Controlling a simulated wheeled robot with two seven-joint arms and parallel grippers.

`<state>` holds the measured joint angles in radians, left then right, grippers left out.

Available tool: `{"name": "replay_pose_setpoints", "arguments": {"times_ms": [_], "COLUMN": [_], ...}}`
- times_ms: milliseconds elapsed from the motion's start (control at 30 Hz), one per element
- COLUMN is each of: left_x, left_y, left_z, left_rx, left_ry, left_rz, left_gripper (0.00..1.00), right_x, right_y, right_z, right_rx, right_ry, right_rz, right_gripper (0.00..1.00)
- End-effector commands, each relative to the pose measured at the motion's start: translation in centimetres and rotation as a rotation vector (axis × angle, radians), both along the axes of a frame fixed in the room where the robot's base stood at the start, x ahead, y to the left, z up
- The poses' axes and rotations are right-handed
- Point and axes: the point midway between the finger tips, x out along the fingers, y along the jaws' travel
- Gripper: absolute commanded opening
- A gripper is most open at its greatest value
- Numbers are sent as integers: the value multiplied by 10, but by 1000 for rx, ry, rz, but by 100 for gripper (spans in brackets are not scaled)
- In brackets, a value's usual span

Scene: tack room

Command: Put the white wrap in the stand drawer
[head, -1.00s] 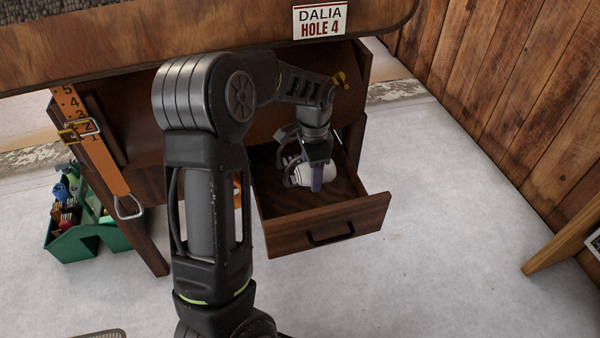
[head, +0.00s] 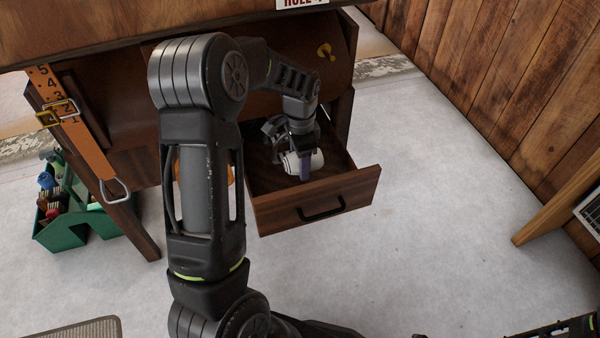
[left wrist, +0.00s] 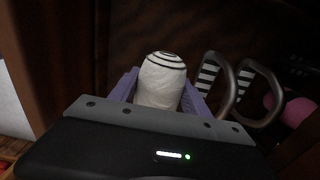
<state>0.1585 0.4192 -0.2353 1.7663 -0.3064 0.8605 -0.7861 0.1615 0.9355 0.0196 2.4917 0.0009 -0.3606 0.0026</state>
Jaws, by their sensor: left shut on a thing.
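The white wrap (head: 291,163) is a white roll with dark rings on its end. It is at the open stand drawer (head: 345,193), within its walls in the head view. My left gripper (head: 304,164) points down into the drawer and is shut on the wrap. In the left wrist view the wrap (left wrist: 160,82) sits between the two purple fingers of the gripper (left wrist: 159,95). I cannot tell whether the wrap touches the drawer floor. My right gripper is not in view.
Metal loops (left wrist: 228,85) with striped parts and a pink thing (left wrist: 295,110) lie beside the wrap in the left wrist view. A green caddy (head: 65,235) stands on the floor at left. An orange strap (head: 80,145) hangs from the stand. The floor right of the drawer is clear.

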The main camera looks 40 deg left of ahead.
Motion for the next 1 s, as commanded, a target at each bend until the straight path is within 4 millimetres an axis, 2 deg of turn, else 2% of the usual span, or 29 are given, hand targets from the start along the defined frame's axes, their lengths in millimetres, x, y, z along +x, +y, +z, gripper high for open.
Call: {"name": "replay_pose_setpoints", "arguments": {"times_ms": [333,767,800,1000], "left_x": [0,0,0,0], "left_y": [-1,0,0,0], "left_z": [-47,-53,-53,-52], "left_rx": [-1,0,0,0], "left_ry": [2,0,0,0], "left_rz": [0,0,0,0], "left_gripper": [13,13,57,73], "right_x": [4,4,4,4], "right_y": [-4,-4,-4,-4], "right_z": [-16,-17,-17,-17], "right_rx": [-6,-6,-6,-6], "right_ry": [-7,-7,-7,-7], "right_rz": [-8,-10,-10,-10], "right_gripper": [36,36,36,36]}}
